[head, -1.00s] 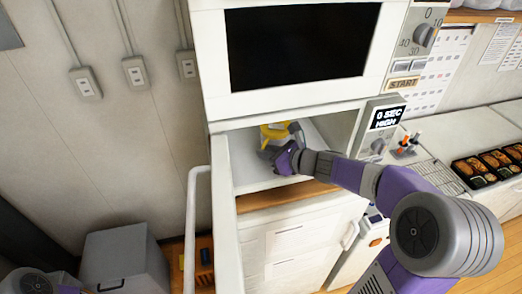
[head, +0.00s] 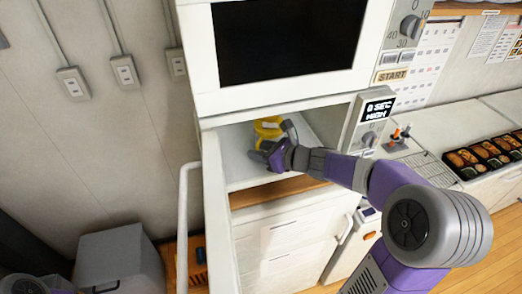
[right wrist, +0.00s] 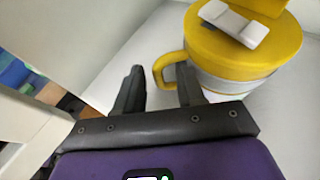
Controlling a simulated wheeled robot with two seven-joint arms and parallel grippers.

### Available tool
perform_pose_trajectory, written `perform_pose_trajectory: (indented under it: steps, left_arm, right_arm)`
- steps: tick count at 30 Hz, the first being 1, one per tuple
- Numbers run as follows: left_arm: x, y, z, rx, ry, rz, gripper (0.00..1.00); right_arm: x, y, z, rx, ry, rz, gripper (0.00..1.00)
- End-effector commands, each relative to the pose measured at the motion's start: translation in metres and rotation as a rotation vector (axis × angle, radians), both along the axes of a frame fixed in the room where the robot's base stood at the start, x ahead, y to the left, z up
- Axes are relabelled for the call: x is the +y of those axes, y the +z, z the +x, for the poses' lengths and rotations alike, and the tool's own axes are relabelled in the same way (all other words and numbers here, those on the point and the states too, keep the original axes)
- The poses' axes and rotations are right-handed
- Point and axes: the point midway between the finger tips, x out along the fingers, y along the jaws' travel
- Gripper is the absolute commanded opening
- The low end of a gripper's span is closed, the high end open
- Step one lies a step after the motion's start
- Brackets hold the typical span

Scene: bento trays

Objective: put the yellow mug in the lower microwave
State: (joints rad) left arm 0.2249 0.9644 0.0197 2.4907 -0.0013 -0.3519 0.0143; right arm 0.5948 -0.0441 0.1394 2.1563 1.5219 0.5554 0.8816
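The yellow mug (head: 267,129) stands upright on the floor inside the lower microwave (head: 238,172), whose door (head: 222,225) is open. In the right wrist view, the mug (right wrist: 243,50) has a yellow lid with a white flip tab, a pale band and a yellow handle (right wrist: 163,68) toward my gripper. My right gripper (head: 270,140) is inside the microwave, in front of the mug. Its fingers (right wrist: 158,80) are apart, with nothing clearly clamped between them. The right finger overlaps the handle; contact is unclear. My left gripper is not visible.
An upper microwave (head: 330,85) with a dark window sits directly above. The open door stands left of my right arm. A counter with food trays (head: 485,155) is at the right, and a grey bin (head: 120,265) is at the lower left.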

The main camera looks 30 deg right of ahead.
Motion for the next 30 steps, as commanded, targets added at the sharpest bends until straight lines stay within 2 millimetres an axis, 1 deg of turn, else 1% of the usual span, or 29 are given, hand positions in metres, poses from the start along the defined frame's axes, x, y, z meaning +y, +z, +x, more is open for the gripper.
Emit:
perform_pose_trajectory:
  steps: [5,12,16,18,22,30]
  left_arm:
    - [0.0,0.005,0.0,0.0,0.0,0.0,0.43]
    - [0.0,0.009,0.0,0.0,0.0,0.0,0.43]
    - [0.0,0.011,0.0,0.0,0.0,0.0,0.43]
    - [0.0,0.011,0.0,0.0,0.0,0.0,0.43]
    - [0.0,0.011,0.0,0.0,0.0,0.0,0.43]
    - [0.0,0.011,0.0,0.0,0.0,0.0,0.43]
  right_arm:
    - [-0.01,0.015,-0.026,-0.004,-0.003,-0.004,0.39]
    - [-0.026,0.035,-0.072,-0.005,-0.003,-0.004,0.39]
    - [-0.032,0.042,-0.091,-0.003,-0.002,-0.002,0.39]
    - [-0.034,0.045,-0.097,-0.002,0.0,-0.001,0.39]
    - [-0.036,0.047,-0.104,-0.001,-0.001,0.0,0.39]
    - [-0.037,0.047,-0.105,0.0,0.0,0.0,0.39]
